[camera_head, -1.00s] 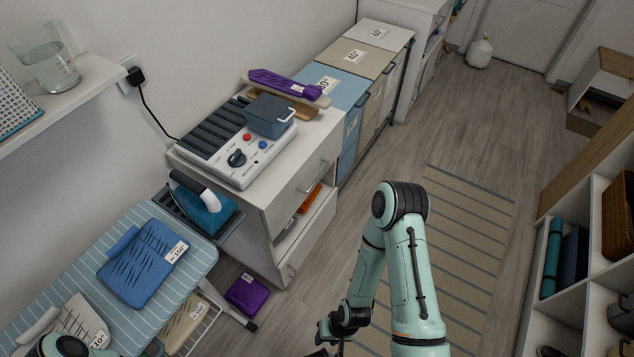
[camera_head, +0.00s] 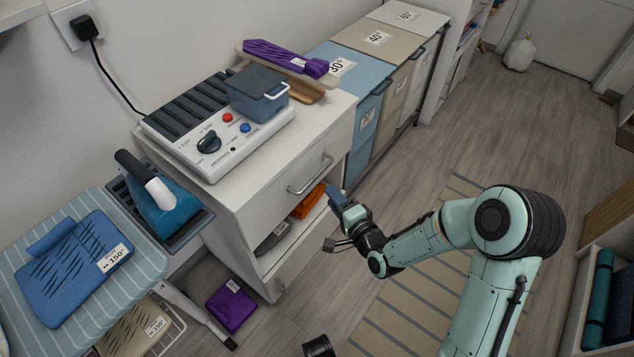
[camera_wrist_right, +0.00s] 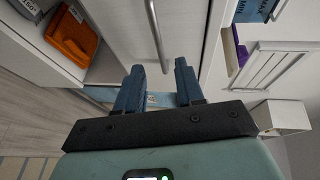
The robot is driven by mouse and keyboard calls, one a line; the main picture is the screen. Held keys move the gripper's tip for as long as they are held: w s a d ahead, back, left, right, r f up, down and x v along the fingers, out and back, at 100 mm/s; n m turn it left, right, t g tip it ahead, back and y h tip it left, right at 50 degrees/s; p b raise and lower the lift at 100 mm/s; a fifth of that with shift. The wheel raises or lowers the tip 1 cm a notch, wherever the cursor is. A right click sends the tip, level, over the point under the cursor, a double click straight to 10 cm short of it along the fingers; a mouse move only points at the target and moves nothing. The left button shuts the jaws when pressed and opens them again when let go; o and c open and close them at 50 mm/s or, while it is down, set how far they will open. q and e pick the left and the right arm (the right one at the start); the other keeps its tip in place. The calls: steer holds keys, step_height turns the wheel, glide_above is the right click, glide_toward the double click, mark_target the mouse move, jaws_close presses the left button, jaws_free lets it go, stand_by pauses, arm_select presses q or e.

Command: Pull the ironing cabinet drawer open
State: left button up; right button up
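The white ironing cabinet (camera_head: 245,222) stands against the wall. Its drawer front (camera_head: 265,205) looks flush with the cabinet, with a metal bar handle (camera_head: 311,176). In the right wrist view the handle (camera_wrist_right: 157,38) runs up the picture across the white drawer front (camera_wrist_right: 118,30). My right gripper (camera_head: 336,222) is in front of the cabinet, to the right of and below the handle in the head view. In the right wrist view my right gripper (camera_wrist_right: 158,82) is open and empty, its fingers apart, with the handle ahead between their lines. My left gripper does not show.
A control panel (camera_head: 200,150) and a blue box (camera_head: 258,95) are on the cabinet top. An ironing board (camera_head: 150,262) with an iron (camera_head: 165,205) is at left. Laundry bins (camera_head: 375,85) stand beyond. Floor in front of the cabinet is clear around the striped rug (camera_head: 400,318).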

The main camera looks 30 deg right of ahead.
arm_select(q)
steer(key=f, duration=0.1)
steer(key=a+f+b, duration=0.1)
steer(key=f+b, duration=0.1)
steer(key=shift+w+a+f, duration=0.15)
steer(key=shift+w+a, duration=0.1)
arm_select(e)
steer(key=w+f, duration=0.1)
steer(key=w, duration=0.8)
steer(key=shift+f, duration=0.4)
jaws_close()
